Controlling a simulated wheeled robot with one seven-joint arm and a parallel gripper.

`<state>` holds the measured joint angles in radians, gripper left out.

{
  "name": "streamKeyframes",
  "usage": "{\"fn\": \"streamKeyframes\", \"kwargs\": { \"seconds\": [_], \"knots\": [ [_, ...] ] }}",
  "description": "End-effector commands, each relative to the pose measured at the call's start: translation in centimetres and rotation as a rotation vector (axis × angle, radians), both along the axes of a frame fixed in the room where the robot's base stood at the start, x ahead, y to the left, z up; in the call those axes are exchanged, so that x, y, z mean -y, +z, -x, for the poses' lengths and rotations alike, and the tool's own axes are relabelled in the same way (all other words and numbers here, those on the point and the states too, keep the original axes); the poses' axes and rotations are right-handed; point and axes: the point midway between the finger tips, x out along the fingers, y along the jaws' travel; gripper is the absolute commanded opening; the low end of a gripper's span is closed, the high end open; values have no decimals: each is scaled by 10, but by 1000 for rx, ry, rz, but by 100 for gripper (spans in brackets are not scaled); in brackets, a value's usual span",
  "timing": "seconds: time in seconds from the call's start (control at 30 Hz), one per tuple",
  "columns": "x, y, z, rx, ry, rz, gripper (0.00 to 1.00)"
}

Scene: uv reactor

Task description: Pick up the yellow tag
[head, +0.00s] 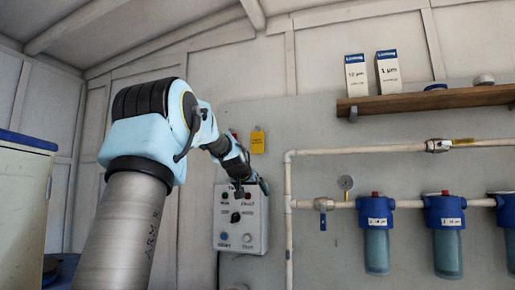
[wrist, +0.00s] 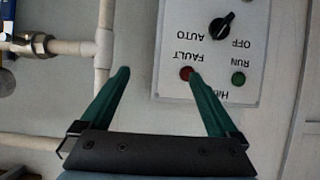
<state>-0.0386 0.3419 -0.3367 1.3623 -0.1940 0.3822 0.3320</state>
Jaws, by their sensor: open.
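The yellow tag (head: 258,141) hangs on the grey wall panel in the head view, above the control box and beside the pipe bend. It is not visible in the wrist view. My gripper (head: 252,188) is below the tag, in front of the upper part of the control box. In the wrist view, my gripper (wrist: 157,74) shows two green fingers spread apart with nothing between them. One fingertip overlaps the box near its red fault light; the other is over bare wall near the pipe.
The control box (head: 228,234) has a black knob and lights. White pipes (head: 289,165) run right of it, with a gauge, valves and blue filter housings (head: 375,215). A wooden shelf (head: 430,99) holds two cartons. A small red item (head: 233,133) is left of the tag.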

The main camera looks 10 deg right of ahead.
Motion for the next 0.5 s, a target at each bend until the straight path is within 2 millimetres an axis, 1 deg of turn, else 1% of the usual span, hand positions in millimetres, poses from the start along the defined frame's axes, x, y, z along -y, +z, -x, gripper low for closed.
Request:
{"fn": "streamKeyframes", "kwargs": {
  "seconds": [0.03,0.07,0.1,0.17,0.2,0.3,0.33,0.4,0.5],
  "knots": [
    [2,31,-15,71,-6,30,100],
    [3,51,-22,112,-12,48,100],
    [3,76,-29,164,-17,70,100],
    [0,111,-38,236,-21,100,100],
    [-3,132,-41,280,-22,119,100],
    [-11,173,-45,365,-23,156,100],
    [-14,182,-46,383,-21,165,100],
    [-19,198,-46,416,-20,178,100],
    [-20,210,-48,437,-19,189,100]
  ]
}}
